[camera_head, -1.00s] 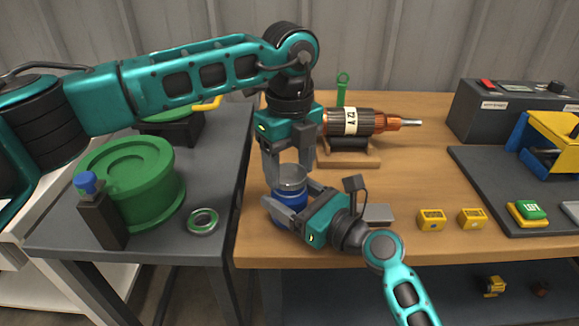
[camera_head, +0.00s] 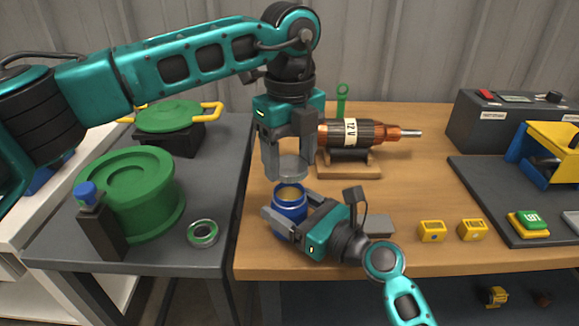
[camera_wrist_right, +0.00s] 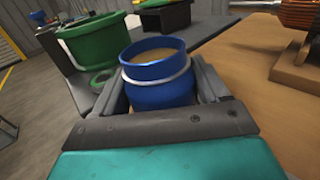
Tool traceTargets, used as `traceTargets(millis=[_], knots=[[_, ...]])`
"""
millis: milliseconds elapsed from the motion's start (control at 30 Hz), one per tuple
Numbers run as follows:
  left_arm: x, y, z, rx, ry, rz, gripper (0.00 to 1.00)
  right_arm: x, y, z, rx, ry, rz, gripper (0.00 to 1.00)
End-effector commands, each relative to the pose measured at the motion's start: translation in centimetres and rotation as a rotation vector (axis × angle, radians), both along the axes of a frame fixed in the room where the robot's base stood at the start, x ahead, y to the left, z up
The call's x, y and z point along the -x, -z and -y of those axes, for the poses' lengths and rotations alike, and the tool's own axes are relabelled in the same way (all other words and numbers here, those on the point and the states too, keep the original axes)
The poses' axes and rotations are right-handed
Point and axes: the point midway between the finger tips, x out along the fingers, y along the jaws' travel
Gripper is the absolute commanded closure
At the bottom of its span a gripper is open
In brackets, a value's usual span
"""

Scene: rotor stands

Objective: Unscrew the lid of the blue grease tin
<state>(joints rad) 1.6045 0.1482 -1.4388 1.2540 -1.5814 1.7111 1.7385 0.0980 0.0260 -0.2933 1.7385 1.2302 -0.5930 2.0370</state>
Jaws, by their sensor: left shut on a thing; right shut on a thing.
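The blue grease tin (camera_head: 289,206) stands upright near the left edge of the wooden bench, its mouth open with tan grease showing inside. My right gripper (camera_head: 282,218) is shut on the tin's body from the front right. In the right wrist view the tin (camera_wrist_right: 158,78) sits between both fingers, with a light band round it. The grey lid (camera_head: 291,170) is off the tin, a little above its mouth. My left gripper (camera_head: 289,160) points down from above and is shut on the lid.
A rotor (camera_head: 362,132) rests on a wooden stand (camera_head: 350,168) behind the tin. Yellow blocks (camera_head: 432,231) lie to the right. A grey side table (camera_head: 160,258) on the left holds a green pot (camera_head: 130,195) and a metal ring (camera_head: 202,233).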

Motion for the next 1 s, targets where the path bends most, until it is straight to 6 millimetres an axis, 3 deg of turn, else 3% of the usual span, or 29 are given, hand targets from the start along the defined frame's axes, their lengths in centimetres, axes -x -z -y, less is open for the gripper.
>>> traceTargets(millis=[100,300,333,400,600,867,1000], knots=[[0.0,-1.2,0.0,0.0,0.0,0.001,0.73,0.0,0.1,0.0,0.001,0.001,0.0,1.0],[0.0,-1.2,0.0,0.0,0.0,0.0,0.73,0.0,0.0,0.0,0.001,0.001,0.0,1.0],[0.0,-1.2,0.0,0.0,0.0,0.0,0.73,0.0,0.0,0.0,0.001,0.001,0.0,0.24],[0.0,-1.2,0.0,0.0,0.0,0.0,0.73,0.0,0.0,0.0,0.001,0.001,0.0,0.18],[0.0,-1.2,0.0,0.0,0.0,0.0,0.73,0.0,0.0,0.0,0.001,0.0,-0.001,0.0],[0.0,-1.3,0.0,0.0,0.0,0.0,0.73,0.2,0.0,0.2,0.001,0.0,-0.001,0.0],[0.0,-1.5,0.0,0.0,-0.001,0.0,0.73,1.2,0.0,1.4,0.002,0.001,-0.002,0.0]])
